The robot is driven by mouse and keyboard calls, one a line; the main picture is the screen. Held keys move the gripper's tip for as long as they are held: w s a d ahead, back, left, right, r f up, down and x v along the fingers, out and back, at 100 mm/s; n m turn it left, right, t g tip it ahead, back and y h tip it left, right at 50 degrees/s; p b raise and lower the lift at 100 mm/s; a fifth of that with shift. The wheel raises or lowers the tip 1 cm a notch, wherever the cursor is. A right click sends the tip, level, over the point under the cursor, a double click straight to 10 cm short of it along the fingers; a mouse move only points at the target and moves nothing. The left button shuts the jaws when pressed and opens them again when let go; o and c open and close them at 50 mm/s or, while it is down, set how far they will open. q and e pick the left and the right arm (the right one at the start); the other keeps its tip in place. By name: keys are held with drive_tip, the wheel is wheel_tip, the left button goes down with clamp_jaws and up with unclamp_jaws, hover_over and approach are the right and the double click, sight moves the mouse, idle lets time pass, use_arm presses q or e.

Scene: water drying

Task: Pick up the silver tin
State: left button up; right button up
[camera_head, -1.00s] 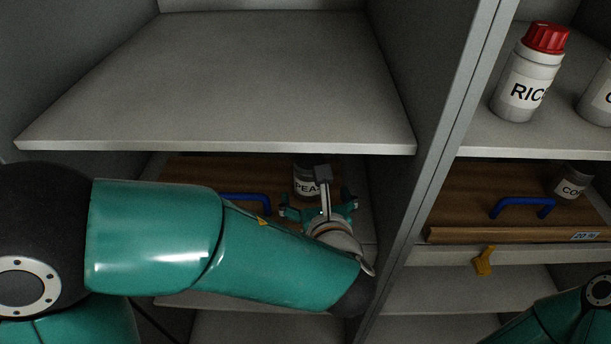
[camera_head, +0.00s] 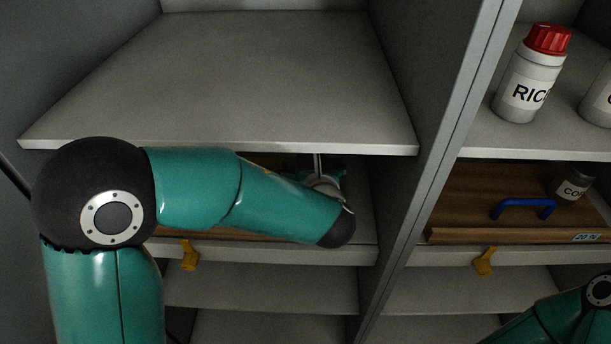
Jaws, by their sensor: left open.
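My left gripper (camera_head: 326,178) reaches into the lower left compartment, just under the front edge of the upper shelf. It is open, and its fingers are largely hidden by the shelf edge and my own arm. A tin labelled PEAS stood there in the earlier view; I cannot make it out now behind the gripper and shelf, nor tell whether the gripper touches it. A grey tin with a label starting CO (camera_head: 573,187) stands in the right compartment, away from the gripper. My right gripper is out of view; only part of that arm shows at lower right.
The upper left shelf (camera_head: 230,70) is empty and overhangs the gripper. An upright divider (camera_head: 425,150) stands right of it. A brown wooden board with a blue handle (camera_head: 523,208) lies in the right compartment. A red-capped RICE bottle (camera_head: 527,80) stands above. Yellow clips hang below.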

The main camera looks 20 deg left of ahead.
use_arm(q)
drive_tip(key=shift+r, duration=0.1)
drive_tip(key=c, duration=1.7)
drive_tip(key=shift+o, duration=0.2)
